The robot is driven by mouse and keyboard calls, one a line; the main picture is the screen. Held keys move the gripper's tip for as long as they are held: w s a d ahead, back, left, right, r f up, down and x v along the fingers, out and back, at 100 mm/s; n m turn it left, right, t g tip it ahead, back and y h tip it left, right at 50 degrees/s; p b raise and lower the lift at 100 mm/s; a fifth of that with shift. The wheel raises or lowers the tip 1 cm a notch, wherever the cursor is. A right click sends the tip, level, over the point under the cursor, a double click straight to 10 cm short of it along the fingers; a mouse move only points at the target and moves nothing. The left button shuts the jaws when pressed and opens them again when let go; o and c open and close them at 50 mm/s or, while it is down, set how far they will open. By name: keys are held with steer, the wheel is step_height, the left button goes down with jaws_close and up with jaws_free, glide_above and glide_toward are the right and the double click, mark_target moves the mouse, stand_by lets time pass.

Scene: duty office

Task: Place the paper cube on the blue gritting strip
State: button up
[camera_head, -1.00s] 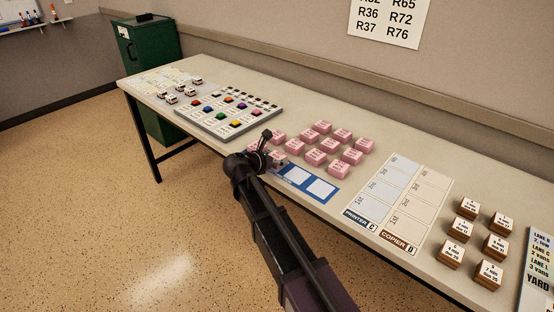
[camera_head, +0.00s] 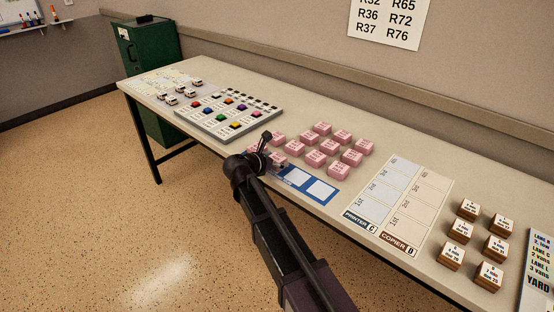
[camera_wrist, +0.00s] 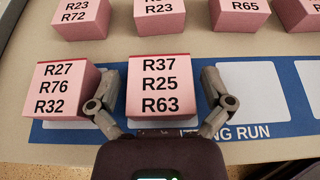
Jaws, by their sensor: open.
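One pink cube (camera_wrist: 158,88), marked R37, R25, R63, sits at the blue gritting strip (camera_wrist: 290,144) in the wrist view. My gripper (camera_wrist: 163,92) is open, with one finger on each side of this cube. Small gaps seem to show between fingers and cube. Another pink cube (camera_wrist: 64,92), marked R27, R76, R32, stands on the strip's left part, just left of the left finger. In the head view, the strip (camera_head: 308,184) shows two bare white panels right of my gripper (camera_head: 262,150).
Several more pink cubes (camera_head: 322,128) stand in rows behind the strip. A grey board with coloured blocks (camera_head: 228,113) lies to the left. White printer and copier sheets (camera_head: 397,190) and wooden blocks (camera_head: 460,230) lie to the right. The wall stands behind the table.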

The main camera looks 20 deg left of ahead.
steer(key=p+v, duration=0.4)
steer(key=v, duration=0.8)
steer(key=shift+r, duration=0.1)
